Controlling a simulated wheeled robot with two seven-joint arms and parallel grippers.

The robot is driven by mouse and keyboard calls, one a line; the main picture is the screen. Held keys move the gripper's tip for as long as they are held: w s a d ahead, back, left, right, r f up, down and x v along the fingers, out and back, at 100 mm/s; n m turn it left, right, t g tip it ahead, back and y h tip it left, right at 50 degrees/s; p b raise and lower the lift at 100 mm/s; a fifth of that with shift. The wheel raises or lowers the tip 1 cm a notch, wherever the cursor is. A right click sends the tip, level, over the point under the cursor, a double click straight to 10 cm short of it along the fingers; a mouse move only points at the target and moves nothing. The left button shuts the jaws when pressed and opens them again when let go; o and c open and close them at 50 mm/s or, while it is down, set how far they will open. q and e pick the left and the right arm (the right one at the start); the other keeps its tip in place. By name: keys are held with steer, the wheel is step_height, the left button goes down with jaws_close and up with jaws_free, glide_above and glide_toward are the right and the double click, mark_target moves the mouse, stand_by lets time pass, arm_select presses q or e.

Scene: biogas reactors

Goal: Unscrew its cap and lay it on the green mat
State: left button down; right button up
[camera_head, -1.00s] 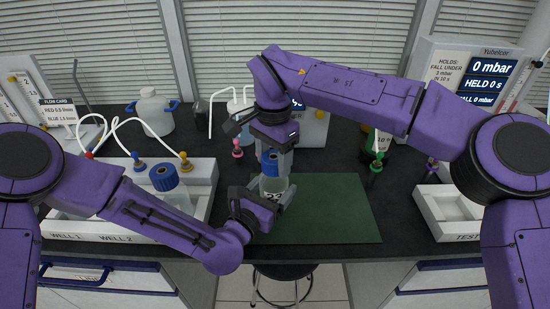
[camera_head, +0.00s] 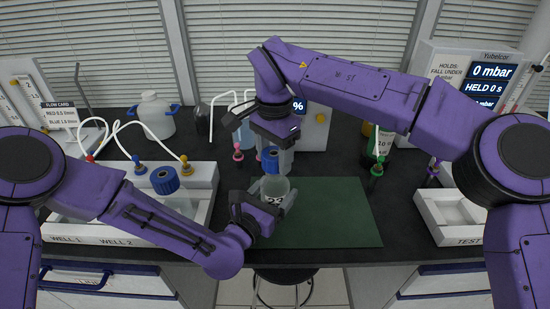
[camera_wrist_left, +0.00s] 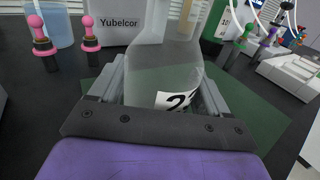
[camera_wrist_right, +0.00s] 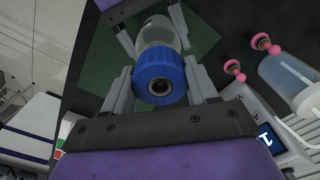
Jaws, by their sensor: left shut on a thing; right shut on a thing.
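A clear bottle (camera_head: 275,186) with a white number label stands upright over the left part of the green mat (camera_head: 335,212). My left gripper (camera_head: 268,203) is shut around its body; the left wrist view shows the bottle (camera_wrist_left: 165,70) between the fingers. The blue cap (camera_head: 271,158) is at the top of the bottle. My right gripper (camera_head: 277,155) is shut on the cap from above; the right wrist view shows the cap (camera_wrist_right: 160,78) between its fingers, with a round hole in its top. Whether the cap still touches the neck is unclear.
A tray marked WELL 1 and WELL 2 (camera_head: 125,236) holds another blue-capped bottle (camera_head: 168,186) on the left. A white TEST tray (camera_head: 430,218) is on the right. A white jug (camera_head: 154,114) and tubed vessels stand behind. The mat's right part is bare.

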steer(key=shift+r, duration=0.15)
steer(key=shift+r, duration=2)
arm_select(q)
jaws_free()
